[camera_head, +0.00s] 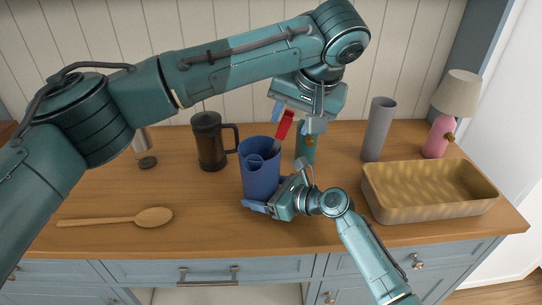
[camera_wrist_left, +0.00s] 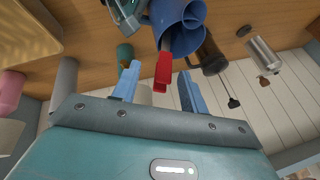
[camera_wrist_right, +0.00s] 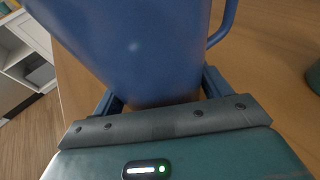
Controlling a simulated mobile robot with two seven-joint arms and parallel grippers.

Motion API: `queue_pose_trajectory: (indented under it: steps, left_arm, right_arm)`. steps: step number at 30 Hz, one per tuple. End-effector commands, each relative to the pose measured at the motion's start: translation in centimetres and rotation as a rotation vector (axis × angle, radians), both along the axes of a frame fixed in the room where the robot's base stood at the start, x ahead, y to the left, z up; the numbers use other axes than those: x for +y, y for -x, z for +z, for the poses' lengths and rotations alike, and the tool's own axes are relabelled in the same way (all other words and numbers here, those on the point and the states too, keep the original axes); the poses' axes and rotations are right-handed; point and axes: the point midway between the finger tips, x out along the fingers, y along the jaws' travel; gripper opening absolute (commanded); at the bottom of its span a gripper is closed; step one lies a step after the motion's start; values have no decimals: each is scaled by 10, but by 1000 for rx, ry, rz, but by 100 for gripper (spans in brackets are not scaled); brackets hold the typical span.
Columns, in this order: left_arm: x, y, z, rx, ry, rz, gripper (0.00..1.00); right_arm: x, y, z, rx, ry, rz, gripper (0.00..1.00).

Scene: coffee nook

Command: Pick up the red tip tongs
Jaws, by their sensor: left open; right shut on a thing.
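The red tip tongs (camera_head: 285,125) stand in a blue container (camera_head: 262,182) on the counter, red end up and tilted. My left gripper (camera_head: 296,117) is open above the container, with a blue finger on either side of the red tip. In the left wrist view the red tip (camera_wrist_left: 162,72) lies between the two open fingers, with visible gaps. The tongs' lower part is hidden inside the container. My right gripper (camera_head: 268,205) is shut on the blue container low on its side. The container's wall (camera_wrist_right: 140,50) fills much of the right wrist view.
A dark mug-like press (camera_head: 210,142) stands left of the container and a green bottle-like object (camera_head: 305,150) behind it. A grey cylinder (camera_head: 378,130), pink lamp (camera_head: 440,135) and tan basket (camera_head: 430,205) are to the right. A wooden spoon (camera_head: 152,217) lies front left.

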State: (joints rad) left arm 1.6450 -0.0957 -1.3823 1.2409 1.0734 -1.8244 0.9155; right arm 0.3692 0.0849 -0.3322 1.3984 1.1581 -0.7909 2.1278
Motion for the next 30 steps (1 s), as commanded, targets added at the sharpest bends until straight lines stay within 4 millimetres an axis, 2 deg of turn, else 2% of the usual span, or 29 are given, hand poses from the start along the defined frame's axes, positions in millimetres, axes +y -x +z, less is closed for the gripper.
queue_pose_trajectory:
  steps: [8,15,24,30]
  left_arm:
    - [7,-13,-19,1,-1,-1,44]
    - [16,-31,-46,1,0,-1,44]
    - [17,-34,-51,0,2,-2,44]
    - [17,-34,-51,0,2,-2,28]
  right_arm:
    - [0,0,0,1,1,0,64]
    - [0,0,0,0,0,0,64]
    - [0,0,0,1,1,0,64]
    - [0,0,0,1,1,0,64]
